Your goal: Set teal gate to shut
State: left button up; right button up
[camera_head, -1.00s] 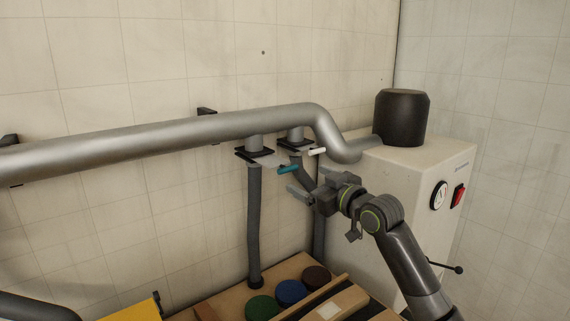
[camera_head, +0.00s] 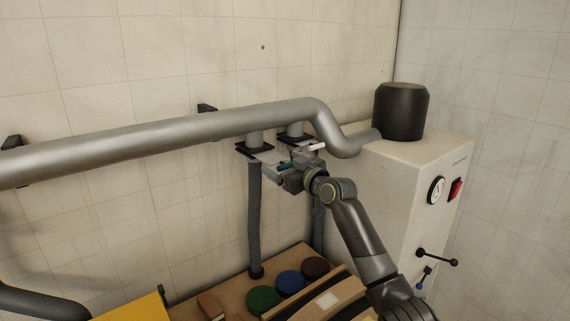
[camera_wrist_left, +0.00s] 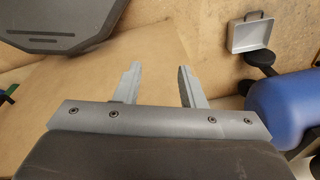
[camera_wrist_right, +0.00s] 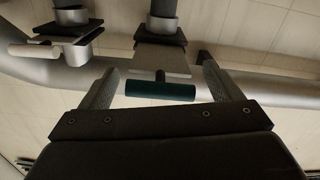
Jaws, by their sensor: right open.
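The teal gate handle (camera_head: 284,166) sits at the front of a pale metal plate (camera_wrist_right: 165,62) that sticks out of a black flange (camera_head: 254,149) under the big pipe. In the right wrist view the teal handle (camera_wrist_right: 160,91) lies crosswise between the two fingers of my right gripper (camera_wrist_right: 162,84), with a gap to each side. My right gripper (camera_head: 276,171) is open around it and partly hides it in the head view. My left gripper (camera_wrist_left: 160,84) is open and empty, away from the gate; its fingers are out of the head view.
A white-handled gate (camera_head: 317,146) is close on the right, under the same pipe (camera_head: 220,126). A grey hose (camera_head: 254,220) hangs below the teal gate. A cream cabinet (camera_head: 405,185) stands to the right. Green, blue and brown discs (camera_head: 290,282) lie on the bench below.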

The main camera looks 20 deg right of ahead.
aim_at(272, 156)
jog(key=c, duration=1.3)
jog(key=shift+w+a+f+b, duration=0.15)
jog(key=shift+w+b, duration=0.1)
jog(key=shift+b, duration=0.3)
jog(key=b+x, duration=0.4)
jog(key=b, duration=0.1)
jog(key=shift+w+a+f, duration=0.1)
jog(key=shift+w, duration=0.25)
jog(key=shift+w+a+b, duration=0.1)
jog(key=shift+w+b, duration=0.25)
jog(key=shift+b, duration=0.05)
jog(key=shift+r, duration=0.4)
